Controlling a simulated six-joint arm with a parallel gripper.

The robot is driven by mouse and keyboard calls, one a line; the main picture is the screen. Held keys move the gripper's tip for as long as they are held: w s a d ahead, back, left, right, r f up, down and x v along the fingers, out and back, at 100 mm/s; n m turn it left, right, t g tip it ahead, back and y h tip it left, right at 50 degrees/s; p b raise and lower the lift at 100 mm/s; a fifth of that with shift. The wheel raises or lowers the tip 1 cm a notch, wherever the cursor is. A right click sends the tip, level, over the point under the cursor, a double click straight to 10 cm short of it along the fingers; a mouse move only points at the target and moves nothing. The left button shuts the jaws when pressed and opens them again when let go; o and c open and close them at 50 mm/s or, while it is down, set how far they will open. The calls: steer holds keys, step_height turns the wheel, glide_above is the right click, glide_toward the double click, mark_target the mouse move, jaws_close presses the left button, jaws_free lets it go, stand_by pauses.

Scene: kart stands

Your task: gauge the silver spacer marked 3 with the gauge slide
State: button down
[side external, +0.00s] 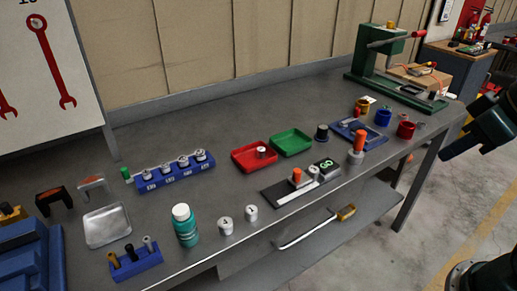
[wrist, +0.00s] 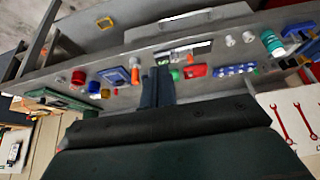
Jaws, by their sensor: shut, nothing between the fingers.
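The gauge slide (side external: 283,194) is a dark base with a pale strip, an orange knob (side external: 296,175) and a green-lit display (side external: 326,164). A silver spacer (side external: 313,172) is at the gauge between knob and display; its mark is unreadable. Two more pale spacers stand at the table's front, one seemingly marked 4 (side external: 225,226), the other (side external: 251,213) unclear. Another small silver piece (side external: 262,152) sits in the red tray (side external: 240,161). I cannot tell which is marked 3. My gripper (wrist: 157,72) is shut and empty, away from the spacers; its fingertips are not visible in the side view.
An orange-topped post (side external: 357,147) stands right of the gauge, near a blue tray (side external: 372,138). A green tray (side external: 291,142), blue rack (side external: 176,176) and teal bottle (side external: 185,227) are around. A green press (side external: 384,60) is at the back right. The back middle of the table is clear.

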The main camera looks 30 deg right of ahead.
steer(key=w+a+f+m+y, duration=0.15)
steer(key=w+f, duration=0.25)
steer(key=w, duration=0.7)
steer(key=m+t+y, duration=0.1)
steer(key=m+y, duration=0.1)
steer(key=m, duration=0.1)
glide_toward(300, 175)
steer(key=shift+s+d+r+n+h, duration=0.15)
steer(key=shift+s+d+r, duration=0.3)
steer(key=shift+d, duration=0.15)
steer(key=shift+s+d+r+n+h, duration=0.1)
steer(key=shift+s+d+r, duration=0.2)
steer(key=shift+d+r, duration=0.3)
steer(key=shift+f, duration=0.15)
steer(key=shift+x, duration=4.95)
steer(key=shift+a, duration=1.95)
steer(key=shift+r, duration=0.2)
